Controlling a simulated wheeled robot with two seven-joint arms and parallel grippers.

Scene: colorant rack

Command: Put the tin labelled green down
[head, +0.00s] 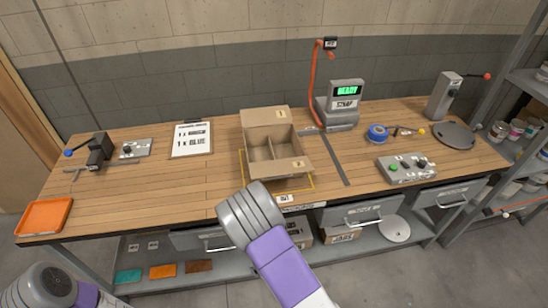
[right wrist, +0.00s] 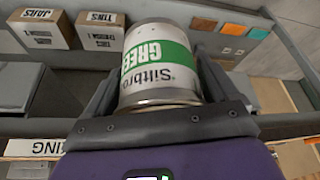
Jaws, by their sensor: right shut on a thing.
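The tin labelled green (right wrist: 158,65) is in the right wrist view, a white and silver tin with a green band, its lettering upside down there. My right gripper (right wrist: 155,95) is shut on it, with a dark finger on each side. In the head view my right arm reaches up to the bench's front edge and hides the gripper and the tin. Only a part of my left arm shows at the lower left of the head view; its gripper is out of sight.
An open divided cardboard box (head: 270,150) stands on the wooden bench (head: 120,190) inside a yellow outline. An orange tray (head: 44,217) lies at the left end. A scale (head: 342,105) and a button box (head: 407,168) stand to the right. Bare bench lies left of the box.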

